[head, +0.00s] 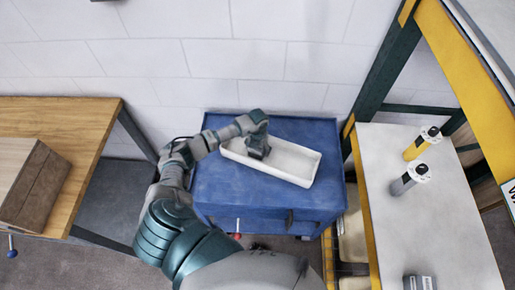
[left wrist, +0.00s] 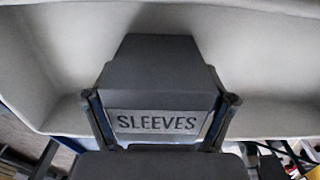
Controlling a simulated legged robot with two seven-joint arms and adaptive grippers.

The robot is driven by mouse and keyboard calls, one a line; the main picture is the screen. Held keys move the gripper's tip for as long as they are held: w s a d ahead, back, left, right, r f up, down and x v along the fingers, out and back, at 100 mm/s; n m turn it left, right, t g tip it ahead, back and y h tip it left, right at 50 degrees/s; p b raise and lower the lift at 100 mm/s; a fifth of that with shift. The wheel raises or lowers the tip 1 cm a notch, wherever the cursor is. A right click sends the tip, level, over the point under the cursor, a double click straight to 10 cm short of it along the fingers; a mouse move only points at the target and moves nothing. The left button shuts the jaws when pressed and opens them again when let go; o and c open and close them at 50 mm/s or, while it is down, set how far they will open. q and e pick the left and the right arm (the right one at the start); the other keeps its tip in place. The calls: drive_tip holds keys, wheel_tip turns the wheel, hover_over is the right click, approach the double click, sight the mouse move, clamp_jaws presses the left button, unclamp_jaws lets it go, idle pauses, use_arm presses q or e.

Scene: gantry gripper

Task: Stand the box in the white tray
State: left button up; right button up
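The box is dark grey with a "SLEEVES" label; it shows in the left wrist view (left wrist: 160,75) and in the head view (head: 257,151). The white tray (head: 300,166) lies on a blue cabinet, and its pale walls fill the back of the left wrist view (left wrist: 255,60). My left gripper (head: 258,135) is over the left part of the tray. Its two fingers (left wrist: 162,118) are against opposite sides of the box. The box is inside the tray's outline; whether its base touches the tray floor is hidden. My right gripper is not in view.
The blue cabinet (head: 235,190) has free top around the tray. A wooden table (head: 85,140) with a brown carton (head: 45,190) is at left. A pale bench (head: 440,225) at right bears a yellow bottle (head: 415,150), a grey bottle (head: 403,184) and a grey item (head: 418,283).

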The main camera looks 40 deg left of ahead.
use_arm(q)
drive_tip(key=shift+o, duration=0.4)
drive_tip(key=shift+w+a, duration=0.1)
drive_tip(key=shift+w, duration=0.05)
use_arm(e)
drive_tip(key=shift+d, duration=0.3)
use_arm(q)
drive_tip(key=shift+a, duration=0.15)
drive_tip(key=shift+r, duration=0.15)
wheel_tip(320, 180, up, 11)
drive_tip(key=shift+f+b, duration=0.15)
drive_tip(key=shift+b, duration=0.45)
drive_tip(key=shift+r, duration=0.55)
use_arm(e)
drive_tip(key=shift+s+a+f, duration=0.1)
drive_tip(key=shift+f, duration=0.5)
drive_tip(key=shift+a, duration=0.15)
